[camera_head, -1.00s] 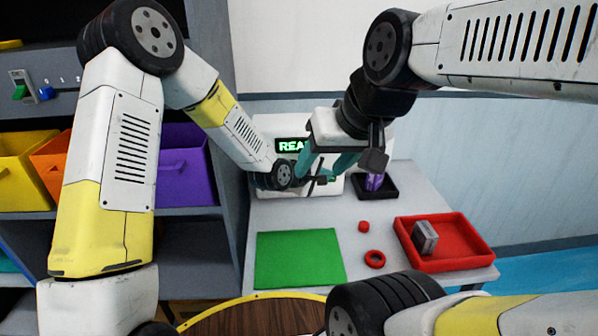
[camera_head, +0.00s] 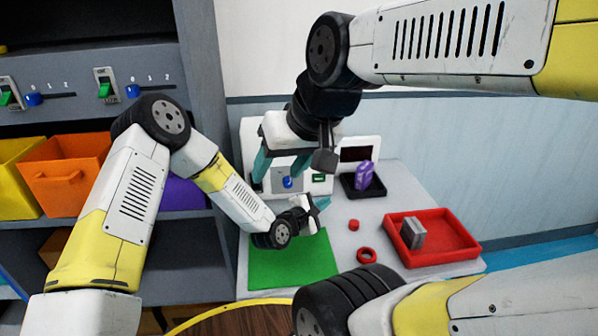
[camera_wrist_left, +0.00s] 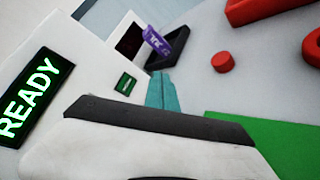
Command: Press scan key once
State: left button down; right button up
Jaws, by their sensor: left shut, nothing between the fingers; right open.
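The white machine (camera_head: 250,132) stands at the back of the grey table. A small green key (camera_head: 319,178) with unreadable lettering is on its front; it also shows in the left wrist view (camera_wrist_left: 125,84). A green READY display (camera_wrist_left: 28,100) lights up in the left wrist view; my right gripper hides it in the head view. My left gripper (camera_head: 322,205) is shut and empty, in front of the machine and below the green key in the picture, apart from it. Its teal fingertips (camera_wrist_left: 161,90) show in the wrist view. My right gripper (camera_head: 281,168) is open in front of the machine.
A blue knob (camera_head: 288,183) sits on the machine's front. A purple item (camera_head: 363,175) stands in a black tray (camera_head: 378,190). A green mat (camera_head: 290,270), red ring (camera_head: 366,255), red cap (camera_head: 353,224) and red tray (camera_head: 460,258) with a grey block are on the table.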

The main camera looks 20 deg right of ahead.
pick_arm(q)
send_near(324, 180)
jog(key=shift+w+d+f, duration=0.25)
jog(key=shift+d, duration=0.5)
jog(key=shift+w+d+f, duration=0.25)
jog(key=shift+d, duration=0.5)
jog(key=shift+w+d+f, duration=0.25)
jog(key=shift+d, duration=0.5)
dwell(0.3)
jog(key=shift+w+d, duration=0.1)
jog(key=shift+w, duration=0.3)
jog(key=shift+w+d, duration=0.1)
jog(key=shift+w, duration=0.3)
dwell(0.5)
jog(key=shift+s, duration=0.8)
jog(key=shift+s+a, duration=0.25)
jog(key=shift+s, duration=0.55)
jog(key=shift+s+a, duration=0.25)
jog(key=shift+s, duration=0.55)
jog(key=shift+s+a, duration=0.3)
jog(key=shift+s, duration=0.5)
